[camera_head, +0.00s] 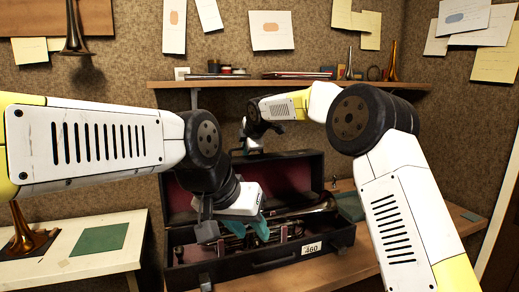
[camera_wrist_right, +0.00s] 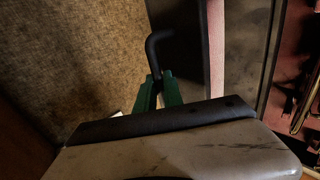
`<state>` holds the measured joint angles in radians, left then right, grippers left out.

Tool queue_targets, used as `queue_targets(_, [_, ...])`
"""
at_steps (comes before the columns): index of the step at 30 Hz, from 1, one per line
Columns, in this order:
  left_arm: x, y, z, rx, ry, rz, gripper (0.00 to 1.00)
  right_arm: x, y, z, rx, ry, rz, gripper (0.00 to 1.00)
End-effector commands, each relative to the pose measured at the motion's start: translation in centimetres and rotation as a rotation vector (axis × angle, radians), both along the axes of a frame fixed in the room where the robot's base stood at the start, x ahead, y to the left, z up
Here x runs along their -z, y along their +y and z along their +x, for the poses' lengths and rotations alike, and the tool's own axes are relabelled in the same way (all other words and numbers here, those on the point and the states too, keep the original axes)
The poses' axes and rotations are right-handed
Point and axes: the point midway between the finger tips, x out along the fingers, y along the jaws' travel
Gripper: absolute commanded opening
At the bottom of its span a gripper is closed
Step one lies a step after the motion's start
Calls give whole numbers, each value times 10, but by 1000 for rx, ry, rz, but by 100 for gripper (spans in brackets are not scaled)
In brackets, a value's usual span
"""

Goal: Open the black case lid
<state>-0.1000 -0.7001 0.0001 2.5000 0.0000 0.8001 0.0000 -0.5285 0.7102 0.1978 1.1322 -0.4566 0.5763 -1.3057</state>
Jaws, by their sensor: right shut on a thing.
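The black case (camera_head: 270,265) sits on the wooden bench with its lid (camera_head: 292,173) standing raised at the back, red lining facing forward. A brass horn (camera_head: 312,212) lies inside. My right gripper (camera_head: 246,143) is at the lid's top edge. In the right wrist view its green fingers (camera_wrist_right: 158,92) are shut on a bent black handle (camera_wrist_right: 157,52) beside the lid. My left gripper (camera_head: 262,229) has teal fingers pointing down over the open case, near the horn. Whether those fingers are apart, or touch anything, is unclear.
A wall shelf (camera_head: 390,87) with jars and small horn parts runs behind the lid. A teal cloth (camera_head: 349,207) lies right of the case. A white table (camera_head: 65,262) with a green mat (camera_head: 100,239) and a brass bell (camera_head: 28,238) stands at left.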

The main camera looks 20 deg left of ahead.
Motion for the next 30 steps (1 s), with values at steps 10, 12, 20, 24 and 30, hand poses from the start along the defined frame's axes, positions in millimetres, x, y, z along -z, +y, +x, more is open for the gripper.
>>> queue_targets(10, [0, 0, 0, 0, 0, 0, 36, 0, 0, 0, -1, 0, 1, 21])
queue_targets(12, [0, 0, 0, 0, 0, 0, 36, 0, 0, 0, -1, 0, 1, 21])
queue_targets(20, [0, 0, 0, 0, 0, 0, 36, -17, -10, -15, -1, -3, 2, 21])
queue_targets(24, [0, 0, 0, 0, 0, 0, 36, -34, -20, -31, -1, -3, 2, 21])
queue_targets(30, [0, 0, 0, 0, 0, 0, 36, -48, -31, -46, 0, -1, 1, 21])
